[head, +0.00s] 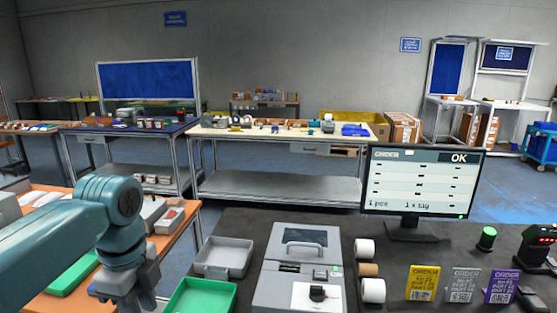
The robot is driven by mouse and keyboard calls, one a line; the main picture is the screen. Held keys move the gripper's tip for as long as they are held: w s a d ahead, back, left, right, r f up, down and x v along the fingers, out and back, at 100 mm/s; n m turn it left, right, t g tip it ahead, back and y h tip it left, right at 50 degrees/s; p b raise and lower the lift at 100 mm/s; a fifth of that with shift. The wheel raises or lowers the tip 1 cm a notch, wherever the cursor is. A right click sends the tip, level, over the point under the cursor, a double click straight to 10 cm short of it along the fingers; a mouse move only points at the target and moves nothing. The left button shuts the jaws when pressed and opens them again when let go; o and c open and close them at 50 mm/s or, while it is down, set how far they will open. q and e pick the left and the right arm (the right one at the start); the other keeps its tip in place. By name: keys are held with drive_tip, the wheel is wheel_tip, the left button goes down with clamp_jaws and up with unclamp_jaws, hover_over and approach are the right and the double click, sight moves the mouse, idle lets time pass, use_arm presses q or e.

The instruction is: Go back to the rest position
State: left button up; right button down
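My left arm comes in from the left, and my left gripper (127,286) hangs at the lower left over the gap between the orange bench (177,232) and the dark work table (235,220). Its fingertips run toward the bottom edge of the picture, so I cannot tell whether it is open or shut. My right gripper is not in view. On the dark table stands a grey printer-like box (262,285) with a white label bearing a black mark (318,294) on its front. A monitor (422,182) reads "ORDER" and "OK".
A grey tray (224,257) and a green tray (203,297) lie left of the box. Rolls (366,249), yellow (422,283), grey (461,284) and purple (501,286) order cards, a green light (487,238) and a scanner-like device (538,245) stand to its right.

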use_arm(q)
drive_tip(key=s+d+f+n+h, duration=0.15)
drive_tip(key=d+f+n, duration=0.3)
drive_tip(key=f, duration=1.05)
drive_tip(key=d+f+n+h, duration=0.2)
drive_tip(key=d+f+n, duration=0.25)
drive_tip(key=f, duration=1.15)
drive_tip(key=s+d+f+n, duration=0.2)
drive_tip(key=s+f+n, duration=1)
drive_tip(key=s, duration=0.4)
drive_tip(key=shift+s+d+f+n, duration=0.15)
drive_tip(key=shift+s+f+n, duration=0.15)
drive_tip(key=shift+f, duration=0.1)
drive_tip(key=shift+h, duration=0.25)
